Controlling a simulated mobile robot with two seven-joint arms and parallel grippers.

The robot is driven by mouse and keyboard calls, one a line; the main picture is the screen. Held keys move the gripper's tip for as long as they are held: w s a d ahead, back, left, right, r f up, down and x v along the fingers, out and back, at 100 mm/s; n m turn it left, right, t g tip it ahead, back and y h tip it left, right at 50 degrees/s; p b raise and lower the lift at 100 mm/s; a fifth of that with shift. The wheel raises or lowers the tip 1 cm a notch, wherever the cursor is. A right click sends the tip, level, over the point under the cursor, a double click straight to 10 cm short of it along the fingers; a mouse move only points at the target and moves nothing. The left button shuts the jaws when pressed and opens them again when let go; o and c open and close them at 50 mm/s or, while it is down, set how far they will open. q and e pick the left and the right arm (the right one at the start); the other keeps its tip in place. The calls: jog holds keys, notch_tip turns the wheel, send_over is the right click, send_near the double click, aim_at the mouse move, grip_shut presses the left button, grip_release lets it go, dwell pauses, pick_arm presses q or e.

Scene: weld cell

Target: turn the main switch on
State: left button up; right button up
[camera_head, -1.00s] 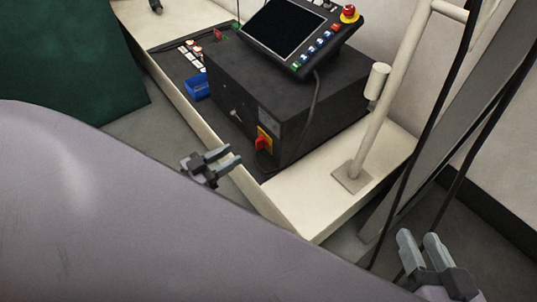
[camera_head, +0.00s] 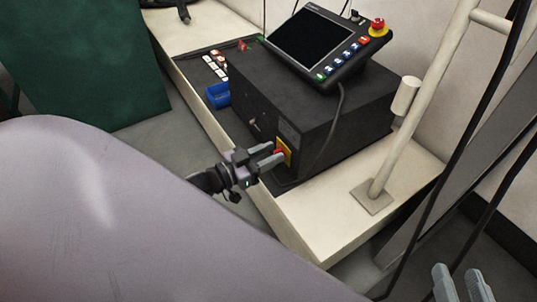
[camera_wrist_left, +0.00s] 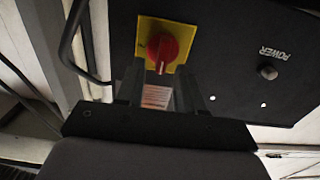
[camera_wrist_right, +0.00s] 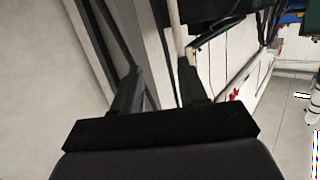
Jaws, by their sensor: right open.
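The main switch is a red rotary knob (camera_wrist_left: 163,48) on a yellow plate (camera_wrist_left: 145,28), on the front of a black control box (camera_head: 315,110). In the head view the plate also shows (camera_head: 287,152). My left gripper (camera_head: 274,156) points at the knob with its fingers apart. In the left wrist view the open fingertips (camera_wrist_left: 160,82) are just below the knob, one to each side; I cannot tell whether they touch it. The knob's far side is hidden. My right gripper (camera_head: 459,284) is open and empty at the lower right, away from the box.
A teach pendant (camera_head: 315,42) with a red stop button lies on the box. A blue bin (camera_head: 218,95) stands to its left. A pale post (camera_head: 420,100) rises from the bench (camera_head: 320,225) at right. A cable hangs down the box. A green panel (camera_head: 80,60) stands at left.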

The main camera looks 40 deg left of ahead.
pick_arm(q)
grip_shut()
